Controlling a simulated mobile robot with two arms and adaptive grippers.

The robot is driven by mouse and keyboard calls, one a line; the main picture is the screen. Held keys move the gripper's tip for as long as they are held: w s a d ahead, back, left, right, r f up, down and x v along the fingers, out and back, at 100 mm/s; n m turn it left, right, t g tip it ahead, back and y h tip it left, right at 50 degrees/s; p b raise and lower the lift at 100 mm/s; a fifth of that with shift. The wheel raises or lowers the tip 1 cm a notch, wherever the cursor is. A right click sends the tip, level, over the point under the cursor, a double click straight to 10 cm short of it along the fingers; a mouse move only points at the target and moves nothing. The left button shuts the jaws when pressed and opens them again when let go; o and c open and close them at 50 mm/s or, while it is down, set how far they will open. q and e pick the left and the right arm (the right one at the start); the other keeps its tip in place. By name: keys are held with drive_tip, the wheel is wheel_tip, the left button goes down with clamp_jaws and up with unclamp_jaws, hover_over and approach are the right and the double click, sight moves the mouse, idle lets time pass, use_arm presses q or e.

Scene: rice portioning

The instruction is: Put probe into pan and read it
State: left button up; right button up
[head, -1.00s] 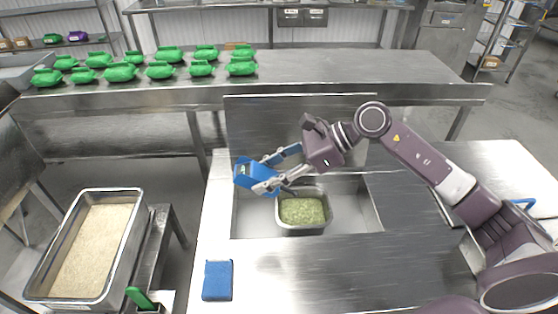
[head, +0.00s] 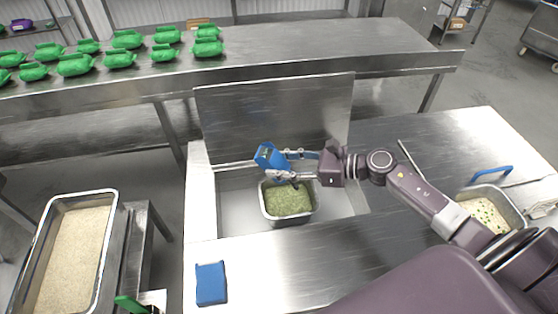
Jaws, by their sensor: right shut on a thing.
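A blue probe thermometer (head: 269,157) is held in my right gripper (head: 283,166), which is shut on it. The probe is over the back edge of a small metal pan (head: 264,207) of green food. The pan sits in the recessed well (head: 237,214) of the steel counter. The thin probe tip is hard to make out, so I cannot tell whether it touches the food. The thermometer's display is too small to read. My left gripper is not in view.
A blue block-like item (head: 211,284) lies on the counter's front left. A pan of rice (head: 113,212) stands at the left, with a green handle (head: 131,304) near it. Another pan with a mixed filling (head: 519,213) is at the right.

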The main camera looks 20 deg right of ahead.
wheel_tip(320, 180, down, 6)
drive_tip(key=b, duration=0.3)
drive_tip(key=shift+r, duration=0.2)
drive_tip(key=shift+f+b, duration=1.55)
drive_tip(key=shift+f, duration=0.8)
idle(2.9)
wheel_tip(320, 180, up, 12)
drive_tip(key=p, duration=0.7)
drive_tip(key=shift+f, duration=0.25)
drive_tip(key=shift+r+p, duration=0.4)
drive_tip(key=shift+p, duration=0.05)
drive_tip(key=shift+a, duration=0.1)
